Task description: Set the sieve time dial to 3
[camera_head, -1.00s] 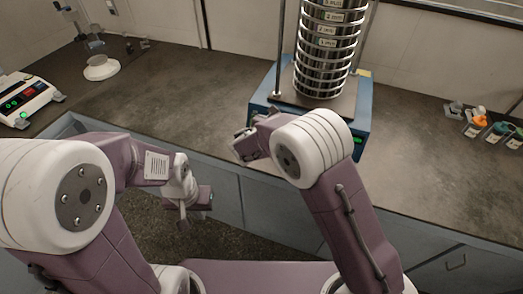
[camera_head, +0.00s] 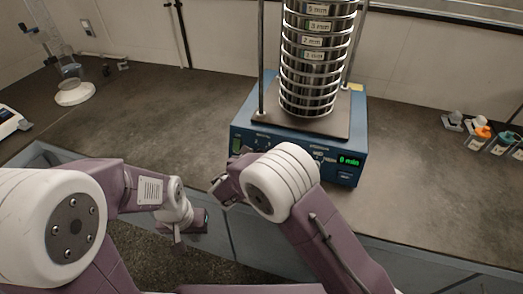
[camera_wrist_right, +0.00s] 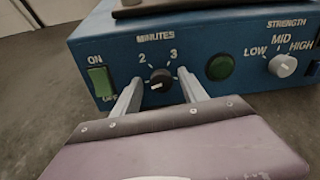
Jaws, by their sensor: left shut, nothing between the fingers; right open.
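The sieve shaker's blue base (camera_head: 345,170) stands on the bench with a green display reading 0 min (camera_head: 349,160). In the right wrist view, the black time dial (camera_wrist_right: 160,80) sits under the word MINUTES, with 2 and 3 printed above it. Its white mark seems to point down-left, away from the 3. My right gripper (camera_wrist_right: 159,80) is open, its fingers either side of the dial with gaps visible; contact cannot be told. In the head view my right gripper (camera_head: 228,180) is at the base's front left. My left gripper (camera_head: 182,228) is shut and empty, low before the bench.
A green ON switch (camera_wrist_right: 100,82) lies left of the dial; a round green button (camera_wrist_right: 220,67) and the strength knob (camera_wrist_right: 283,64) lie right. The sieve stack (camera_head: 318,60) rises above the base. Small bottles (camera_head: 480,138) stand at the right.

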